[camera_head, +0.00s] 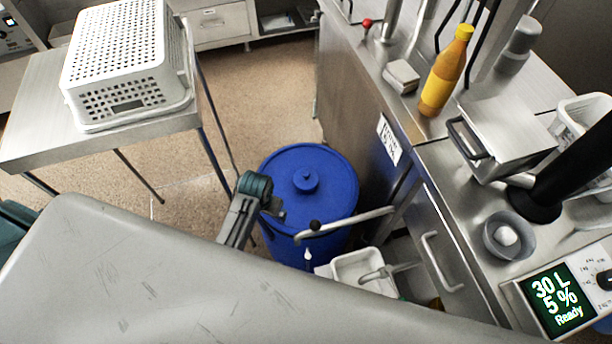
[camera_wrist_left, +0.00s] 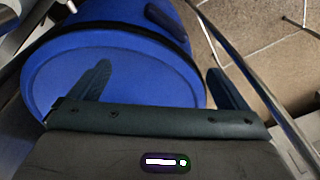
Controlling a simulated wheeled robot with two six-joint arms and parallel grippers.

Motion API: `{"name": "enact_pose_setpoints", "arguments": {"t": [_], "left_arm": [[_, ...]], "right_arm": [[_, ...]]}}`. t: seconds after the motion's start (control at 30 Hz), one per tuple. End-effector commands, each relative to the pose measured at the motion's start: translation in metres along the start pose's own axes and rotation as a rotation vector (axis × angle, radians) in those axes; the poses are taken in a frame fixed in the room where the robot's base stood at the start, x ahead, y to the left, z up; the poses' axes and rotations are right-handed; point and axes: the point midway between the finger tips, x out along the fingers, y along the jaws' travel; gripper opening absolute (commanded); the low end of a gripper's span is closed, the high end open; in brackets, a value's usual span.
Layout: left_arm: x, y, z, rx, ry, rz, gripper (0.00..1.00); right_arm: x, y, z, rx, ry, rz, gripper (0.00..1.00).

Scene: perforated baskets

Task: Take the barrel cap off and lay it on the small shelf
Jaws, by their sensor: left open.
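A blue barrel (camera_head: 335,222) stands on the floor beside the steel counter. Its round blue cap (camera_head: 306,181) sits at the middle of the barrel top. My left gripper (camera_head: 274,207) is over the left part of the barrel, left of and nearer than the cap. In the left wrist view its two fingers (camera_wrist_left: 160,85) are spread and empty, with a flat round blue face of the barrel (camera_wrist_left: 115,75) behind them; I cannot make out the cap there. I cannot tell which surface is the small shelf. My right gripper is not in view.
A steel table (camera_head: 32,112) at left carries an upturned white perforated basket (camera_head: 120,55). A lever-like metal rod (camera_head: 345,222) crosses the barrel's near side, by a white container (camera_head: 362,268). The counter (camera_head: 425,155) holds a yellow-orange bottle (camera_head: 446,72). Open floor lies behind the barrel.

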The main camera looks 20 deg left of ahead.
Motion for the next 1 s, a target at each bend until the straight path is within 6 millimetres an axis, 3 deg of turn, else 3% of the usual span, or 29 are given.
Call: {"name": "enact_pose_setpoints", "arguments": {"t": [0.33, 0.5, 0.67, 1.0], "left_arm": [[-0.050, 0.040, -0.115, 0.060, -0.078, 0.051, 0.97], [-0.077, 0.058, -0.155, 0.099, -0.116, 0.069, 0.97], [-0.080, 0.064, -0.167, 0.114, -0.132, 0.073, 0.97], [-0.034, 0.067, -0.161, 0.113, -0.132, 0.074, 0.97]], "right_arm": [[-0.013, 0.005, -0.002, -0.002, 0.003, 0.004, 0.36], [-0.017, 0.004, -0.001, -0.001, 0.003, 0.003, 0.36], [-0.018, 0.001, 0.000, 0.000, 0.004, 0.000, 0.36], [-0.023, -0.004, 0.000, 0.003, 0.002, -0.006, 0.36]]}}
